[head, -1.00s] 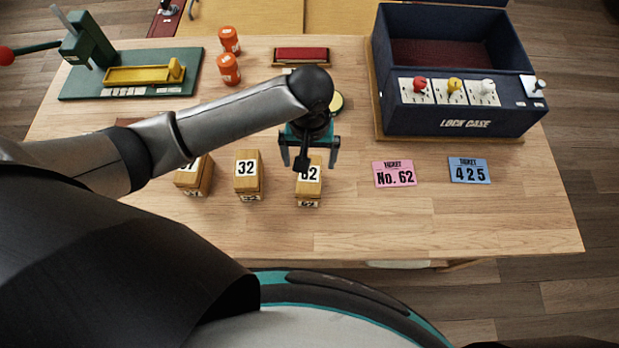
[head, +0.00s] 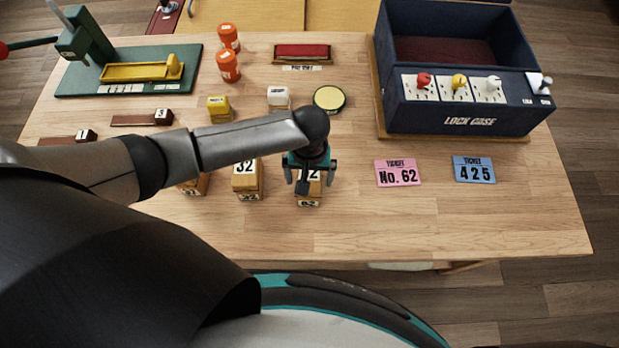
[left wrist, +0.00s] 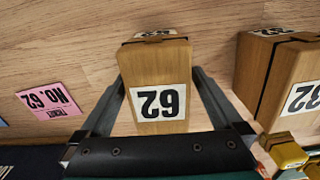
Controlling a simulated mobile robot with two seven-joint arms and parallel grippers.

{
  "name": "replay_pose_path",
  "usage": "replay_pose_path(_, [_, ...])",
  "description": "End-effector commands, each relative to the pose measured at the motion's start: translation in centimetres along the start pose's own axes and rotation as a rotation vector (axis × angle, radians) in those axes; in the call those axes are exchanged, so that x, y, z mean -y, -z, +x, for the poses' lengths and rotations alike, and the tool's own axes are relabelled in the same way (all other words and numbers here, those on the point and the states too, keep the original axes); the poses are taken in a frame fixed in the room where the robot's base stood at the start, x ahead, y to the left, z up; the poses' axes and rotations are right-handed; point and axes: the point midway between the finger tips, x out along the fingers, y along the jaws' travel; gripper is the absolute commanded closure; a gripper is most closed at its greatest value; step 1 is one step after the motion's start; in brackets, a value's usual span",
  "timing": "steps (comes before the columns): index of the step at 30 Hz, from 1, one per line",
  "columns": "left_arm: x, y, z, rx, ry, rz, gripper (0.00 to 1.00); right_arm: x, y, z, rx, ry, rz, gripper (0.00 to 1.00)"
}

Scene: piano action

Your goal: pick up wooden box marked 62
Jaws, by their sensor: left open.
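The wooden box marked 62 (head: 309,201) stands near the front of the table, partly hidden under my left gripper (head: 311,178) in the head view. In the left wrist view the box (left wrist: 155,65) shows its 62 label upside down. There my left gripper (left wrist: 160,82) is open, with one finger on each side of the box. I cannot tell whether either finger touches it. My right gripper is in neither view.
The box marked 32 (head: 247,182) stands close by to the left, with another box (head: 194,187) partly under my arm. A pink No. 62 ticket (head: 398,172) and a blue 425 ticket (head: 473,169) lie to the right. The lock case (head: 455,122) stands behind them.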

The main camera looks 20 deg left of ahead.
Motion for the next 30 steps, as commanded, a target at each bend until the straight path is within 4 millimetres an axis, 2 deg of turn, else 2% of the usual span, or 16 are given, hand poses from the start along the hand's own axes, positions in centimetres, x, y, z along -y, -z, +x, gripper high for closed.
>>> replay_pose_path(2, [-0.03, 0.02, -0.05, 0.000, -0.001, 0.000, 0.00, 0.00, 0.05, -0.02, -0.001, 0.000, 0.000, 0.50])
replay_pose_path(27, [-0.01, 0.02, -0.08, 0.000, 0.000, -0.001, 0.94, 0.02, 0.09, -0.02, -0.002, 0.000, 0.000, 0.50])
replay_pose_path(30, [-0.04, 0.05, -0.11, -0.001, -0.001, -0.001, 1.00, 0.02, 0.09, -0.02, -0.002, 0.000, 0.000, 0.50])
